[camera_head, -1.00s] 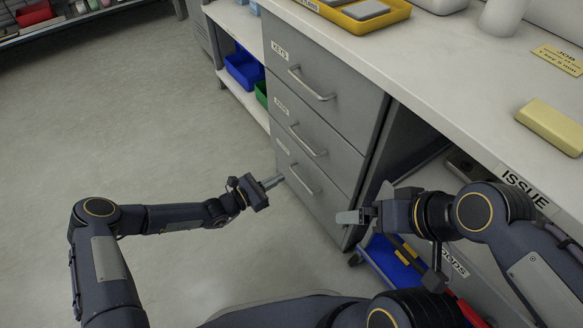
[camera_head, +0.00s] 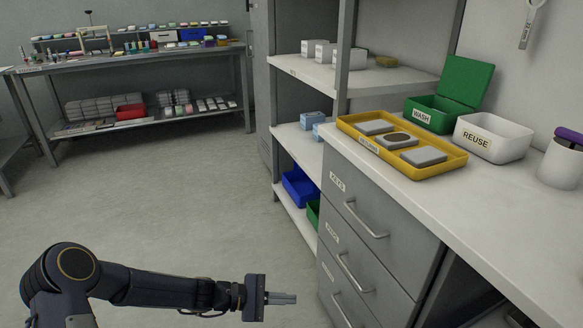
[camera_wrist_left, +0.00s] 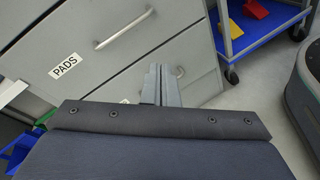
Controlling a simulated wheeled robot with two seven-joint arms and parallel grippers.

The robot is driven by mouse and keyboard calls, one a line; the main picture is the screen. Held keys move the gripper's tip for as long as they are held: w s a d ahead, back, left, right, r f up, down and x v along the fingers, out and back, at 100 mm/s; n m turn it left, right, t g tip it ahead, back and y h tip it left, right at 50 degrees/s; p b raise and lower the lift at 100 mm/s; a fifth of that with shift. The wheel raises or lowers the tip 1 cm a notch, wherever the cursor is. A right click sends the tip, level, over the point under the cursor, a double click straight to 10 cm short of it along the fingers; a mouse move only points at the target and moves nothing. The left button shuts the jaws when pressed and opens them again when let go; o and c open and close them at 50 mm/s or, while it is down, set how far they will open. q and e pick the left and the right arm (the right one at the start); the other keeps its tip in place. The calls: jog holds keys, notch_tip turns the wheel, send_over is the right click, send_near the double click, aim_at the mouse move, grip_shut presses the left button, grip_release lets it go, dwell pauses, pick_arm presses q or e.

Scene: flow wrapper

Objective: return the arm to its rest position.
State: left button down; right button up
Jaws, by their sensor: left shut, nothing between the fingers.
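My left arm (camera_head: 165,290) comes in from the lower left in the head view, held out over the open floor. Its left gripper (camera_head: 293,298) is shut and empty, pointing right toward the grey drawer cabinet (camera_head: 385,235), apart from it in the picture. In the left wrist view the closed fingers (camera_wrist_left: 160,85) show in front of the grey drawer fronts, one labelled PADS (camera_wrist_left: 65,66). My right gripper is not in view now.
The worktop carries a yellow tray (camera_head: 455,166) of grey blocks, a green WASH box (camera_head: 432,117) and a white REUSE bin (camera_head: 490,140). A shelf unit (camera_head: 300,212) stands beside the cabinet. A blue wheeled cart (camera_wrist_left: 262,35) shows in the wrist view. Floor at left is clear.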

pick_arm(q)
jog(key=s+a+r+m+y, duration=0.7)
jog(key=s+a+r+m, duration=0.3)
jog(key=s+r, duration=0.4)
jog(key=s+a+r+m+t+y, duration=0.1)
jog(key=s+a+r+t+y, duration=0.25)
jog(key=s+a, duration=0.7)
notch_tip(320, 180, up, 32)
jog(key=s+d+p, duration=0.1)
jog(key=p, duration=3.1)
jog(key=shift+s+d+m+y+p, duration=0.25)
jog(key=shift+s+m+y+p, duration=0.05)
jog(key=shift+s+y+p, duration=0.15)
